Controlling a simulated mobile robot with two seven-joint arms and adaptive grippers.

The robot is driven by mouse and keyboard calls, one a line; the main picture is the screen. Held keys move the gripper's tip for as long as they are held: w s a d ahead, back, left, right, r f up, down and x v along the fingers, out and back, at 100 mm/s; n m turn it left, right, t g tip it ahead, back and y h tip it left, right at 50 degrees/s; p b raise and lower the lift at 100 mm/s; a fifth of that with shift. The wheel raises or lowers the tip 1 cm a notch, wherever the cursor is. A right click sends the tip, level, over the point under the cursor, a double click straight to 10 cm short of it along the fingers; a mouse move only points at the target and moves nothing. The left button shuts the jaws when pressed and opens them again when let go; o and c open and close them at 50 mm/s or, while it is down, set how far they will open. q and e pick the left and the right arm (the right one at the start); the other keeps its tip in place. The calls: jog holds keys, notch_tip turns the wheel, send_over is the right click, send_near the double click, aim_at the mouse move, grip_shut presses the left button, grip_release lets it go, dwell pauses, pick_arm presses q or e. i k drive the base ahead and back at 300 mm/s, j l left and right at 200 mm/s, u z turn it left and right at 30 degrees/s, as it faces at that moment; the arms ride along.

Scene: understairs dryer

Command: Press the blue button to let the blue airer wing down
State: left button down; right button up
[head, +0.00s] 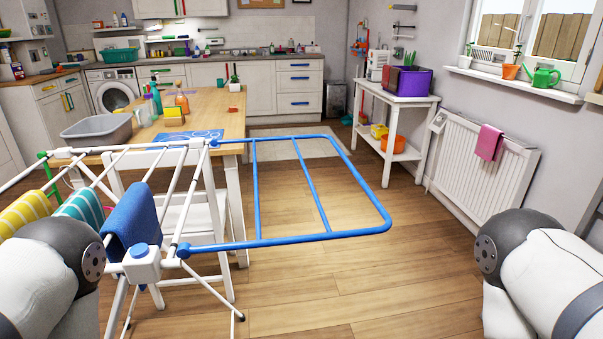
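The blue airer wing (321,192) is a blue tube frame with inner bars. It stands out roughly level to the right of the white drying rack (172,202), over the floor. A white block (141,265) sits at the rack's near corner, and a small blue button (139,251) shows on its top. Blue joints sit where the wing meets the rack. Parts of my two arms show at the lower left and lower right, but neither gripper is in view. My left arm covers part of the rack's near left side.
Blue (132,220), teal-striped (80,208) and yellow-striped (25,211) towels hang on the rack. A wooden table (215,110) and white chair (205,215) stand behind it. A radiator (485,165) and white side table (398,100) line the right wall. Floor under and right of the wing is clear.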

aim_at(141, 251)
jog(key=k+j+u, duration=0.1)
jog(key=j+u, duration=0.15)
jog(key=u, duration=0.2)
jog(key=j+u, duration=0.25)
jog(key=u, duration=0.25)
